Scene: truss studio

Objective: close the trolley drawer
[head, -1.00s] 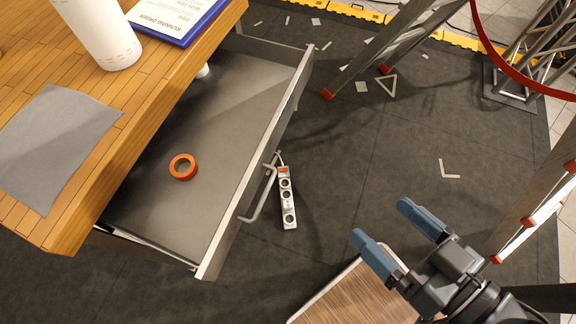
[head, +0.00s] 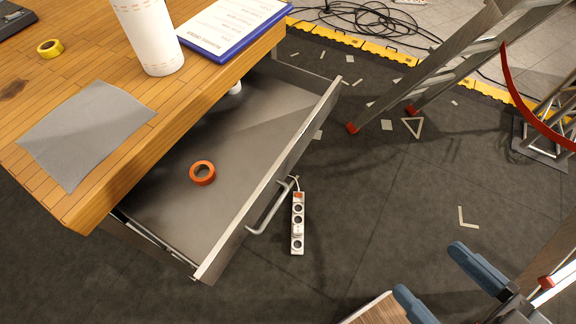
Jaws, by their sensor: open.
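The trolley drawer (head: 228,140) is pulled out from under the wooden trolley top (head: 105,85), its front panel facing right. A grey bar handle (head: 268,212) sits on the outside of the front. An orange tape ring (head: 202,173) lies on the drawer floor, and a white object (head: 235,88) shows partly under the top's edge. My gripper (head: 433,275), with blue fingers, is open and empty at the lower right. It is apart from the drawer front and to the right of the handle. The gripper's rear is cut off by the frame.
A power strip (head: 298,222) lies on the floor just beyond the handle. A ladder (head: 440,75) stands at the upper right, with a red rope (head: 520,100) near it. A wooden panel (head: 380,311) shows at the bottom. A cup (head: 148,38), clipboard (head: 232,26) and cloth (head: 85,132) are on the top.

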